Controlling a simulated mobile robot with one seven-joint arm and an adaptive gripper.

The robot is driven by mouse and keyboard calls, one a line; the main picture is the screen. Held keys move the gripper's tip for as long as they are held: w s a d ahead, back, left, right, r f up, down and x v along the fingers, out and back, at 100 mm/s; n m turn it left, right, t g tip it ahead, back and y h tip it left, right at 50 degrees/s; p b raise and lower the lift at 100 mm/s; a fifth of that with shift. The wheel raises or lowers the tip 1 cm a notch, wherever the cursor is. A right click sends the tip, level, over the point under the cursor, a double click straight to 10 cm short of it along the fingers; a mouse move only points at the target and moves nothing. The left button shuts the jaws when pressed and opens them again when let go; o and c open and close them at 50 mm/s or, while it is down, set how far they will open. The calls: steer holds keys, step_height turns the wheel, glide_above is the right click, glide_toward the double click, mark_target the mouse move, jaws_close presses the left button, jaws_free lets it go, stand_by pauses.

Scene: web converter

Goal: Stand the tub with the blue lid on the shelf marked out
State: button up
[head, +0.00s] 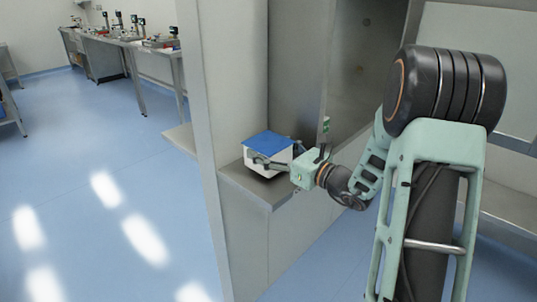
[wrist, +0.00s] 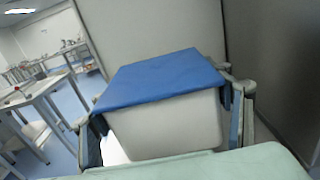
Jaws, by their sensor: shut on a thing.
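The tub is white with a blue lid (head: 268,143), and its white side (head: 262,165) faces my body camera. It is upright over the small grey shelf (head: 252,190) beside the partition. I cannot tell whether its base touches the shelf or hangs just above it. My gripper (head: 283,164) reaches in from the right and is shut on the tub. In the wrist view the tub (wrist: 165,127) fills the middle, with one finger on each side. No readable marking shows on the shelf.
A tall pale partition (head: 210,120) stands just left of the shelf, with another ledge (head: 181,138) beyond it. A grey panel (head: 295,75) rises behind the tub. Steel benches with equipment (head: 125,45) stand far left. The blue floor on the left is clear.

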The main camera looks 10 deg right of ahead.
steer(key=shift+f, duration=0.7)
steer(key=shift+f, duration=0.1)
steer(key=o, duration=1.2)
steer(key=shift+r, duration=0.25)
steer(key=v, duration=1.2)
steer(key=shift+p, duration=0.35)
